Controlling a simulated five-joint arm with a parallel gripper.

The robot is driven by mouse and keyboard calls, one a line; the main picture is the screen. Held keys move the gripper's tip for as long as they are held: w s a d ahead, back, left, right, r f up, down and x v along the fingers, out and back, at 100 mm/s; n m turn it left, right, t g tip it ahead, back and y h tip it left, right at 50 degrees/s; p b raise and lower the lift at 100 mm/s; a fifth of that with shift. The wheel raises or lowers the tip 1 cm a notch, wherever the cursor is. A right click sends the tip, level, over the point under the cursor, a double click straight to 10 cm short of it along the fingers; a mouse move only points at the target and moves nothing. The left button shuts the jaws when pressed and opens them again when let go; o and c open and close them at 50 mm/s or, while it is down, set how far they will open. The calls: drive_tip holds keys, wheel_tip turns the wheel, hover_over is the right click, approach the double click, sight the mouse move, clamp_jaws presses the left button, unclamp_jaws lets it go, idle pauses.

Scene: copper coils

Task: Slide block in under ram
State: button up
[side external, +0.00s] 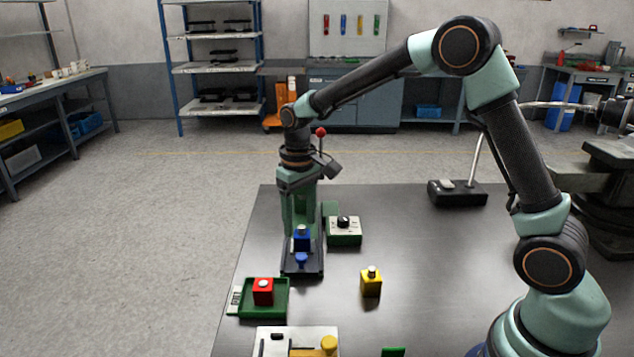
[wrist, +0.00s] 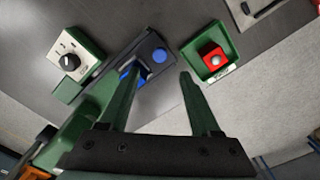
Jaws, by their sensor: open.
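The blue block (side external: 302,241) with a pale top knob stands on the dark base (side external: 303,270) of the green press, behind a small blue fitting (side external: 301,259). In the wrist view the blue block (wrist: 126,75) is partly hidden by my left finger, and the round blue fitting (wrist: 159,55) lies just beyond. My gripper (wrist: 159,73) is open with nothing between its fingers, over the front of the press base. In the side view, its fingers blend with the green press behind. The ram cannot be made out clearly.
A red block (side external: 263,292) sits in a green tray (side external: 285,312) left of the press. A yellow block (side external: 371,283) stands on the table to the right. A dial box (side external: 343,230) is beside the press. A red-ball lever (side external: 320,132) rises near my wrist. The right-hand tabletop is mostly clear.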

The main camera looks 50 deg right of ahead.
sight(301, 255)
wheel_tip(301, 255, down, 9)
drive_tip(key=shift+r, duration=0.15)
clamp_jaws()
drive_tip(key=shift+r, duration=0.1)
idle(1.4)
